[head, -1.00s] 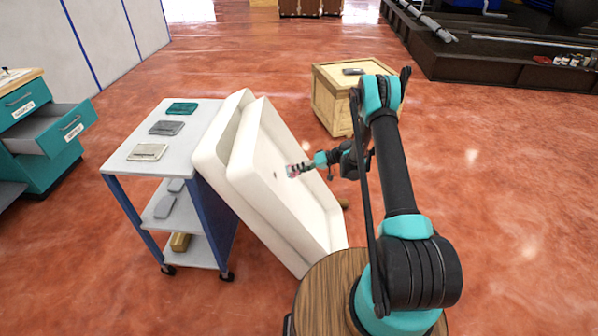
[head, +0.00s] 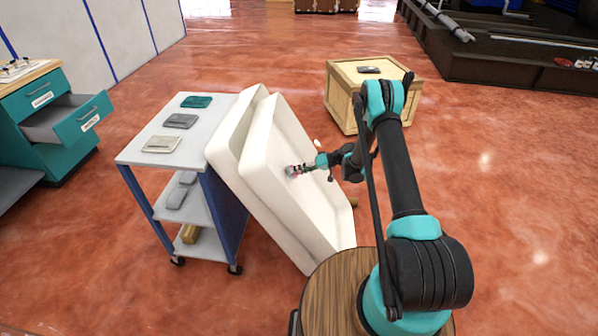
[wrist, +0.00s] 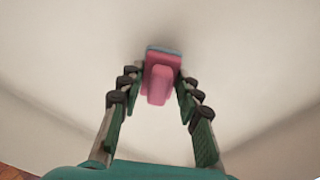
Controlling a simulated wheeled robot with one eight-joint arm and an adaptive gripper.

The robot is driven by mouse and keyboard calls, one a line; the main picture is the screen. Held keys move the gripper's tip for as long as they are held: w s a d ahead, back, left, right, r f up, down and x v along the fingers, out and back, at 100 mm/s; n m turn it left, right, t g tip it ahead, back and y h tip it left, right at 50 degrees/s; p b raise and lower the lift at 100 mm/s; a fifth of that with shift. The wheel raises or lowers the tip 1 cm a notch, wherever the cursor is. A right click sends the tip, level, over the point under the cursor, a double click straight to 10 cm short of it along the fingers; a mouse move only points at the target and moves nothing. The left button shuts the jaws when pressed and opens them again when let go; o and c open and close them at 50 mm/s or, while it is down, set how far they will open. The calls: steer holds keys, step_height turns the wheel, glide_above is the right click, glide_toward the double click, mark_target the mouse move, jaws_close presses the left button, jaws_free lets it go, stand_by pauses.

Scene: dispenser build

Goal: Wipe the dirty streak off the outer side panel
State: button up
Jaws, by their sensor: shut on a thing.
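The white panel (head: 287,205) leans at a tilt against the cart, with a raised rim along its edges. It fills most of the wrist view (wrist: 245,60) as a smooth pale surface. My gripper (head: 297,170) is at the panel's inner face, around its middle. In the wrist view its fingers (wrist: 160,88) are shut on a pink wiping pad (wrist: 160,84) with a thin bluish far layer. The pad is at the panel's surface; I cannot tell whether it presses on it. I see no clear dirty streak on the panel; the pad and gripper hide part of it.
A cart (head: 215,110) with several flat pads on top stands left of the panel. A wooden crate (head: 345,100) with a dark flat item on it stands behind my arm. An open drawer (head: 82,120) juts out at the far left. Floor to the right is clear.

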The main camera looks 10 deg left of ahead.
steer(key=shift+x, duration=0.85)
stand_by(0.4)
steer(key=shift+w, duration=0.1)
steer(key=shift+w, duration=1.9)
steer(key=shift+a, duration=0.1)
steer(key=shift+s+a+f, duration=0.1)
steer(key=shift+s, duration=2)
steer(key=v, duration=0.6)
steer(key=shift+w, duration=0.25)
